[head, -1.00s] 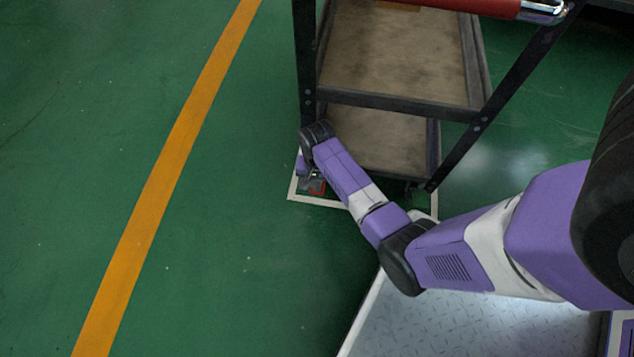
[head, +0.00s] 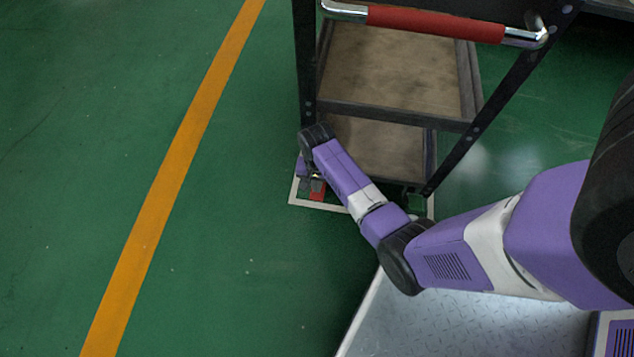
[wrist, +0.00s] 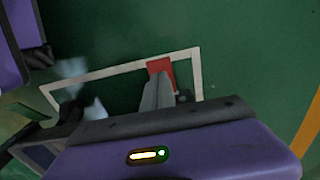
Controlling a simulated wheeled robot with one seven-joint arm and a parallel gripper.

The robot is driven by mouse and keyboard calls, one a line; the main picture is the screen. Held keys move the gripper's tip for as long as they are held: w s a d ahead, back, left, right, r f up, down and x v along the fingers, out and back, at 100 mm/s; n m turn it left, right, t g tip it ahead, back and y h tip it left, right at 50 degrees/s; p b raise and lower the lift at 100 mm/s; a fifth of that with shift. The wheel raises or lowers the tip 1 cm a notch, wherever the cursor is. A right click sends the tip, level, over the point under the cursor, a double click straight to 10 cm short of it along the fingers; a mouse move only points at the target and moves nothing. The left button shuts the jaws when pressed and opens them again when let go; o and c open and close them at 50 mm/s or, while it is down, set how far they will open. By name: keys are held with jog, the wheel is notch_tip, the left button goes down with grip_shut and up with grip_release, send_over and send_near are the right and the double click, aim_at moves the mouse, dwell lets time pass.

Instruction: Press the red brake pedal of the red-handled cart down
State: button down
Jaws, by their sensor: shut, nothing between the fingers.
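The red-handled cart shows its red handle (head: 435,22) at the top of the head view. Its red brake pedal (head: 318,196) is low at the cart's near left corner, partly hidden by my gripper (head: 317,184). In the wrist view the pedal (wrist: 159,66) is a red plate just beyond the tips of my gripper (wrist: 158,84). The grey fingers are together and empty, and their tips overlap the pedal's near edge in the picture. I cannot tell whether they touch it, or how far down the pedal is.
A white outline (head: 304,204) on the green floor surrounds the cart's foot. The cart's dark left post (head: 304,60) and lower shelf (head: 380,150) are close to my wrist. Open floor lies to the left, up to an orange line (head: 170,185).

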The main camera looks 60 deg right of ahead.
aim_at(317, 195)
notch_tip(317, 195, up, 4)
jog(key=p, duration=0.4)
jog(key=shift+r, duration=0.15)
dwell(0.5)
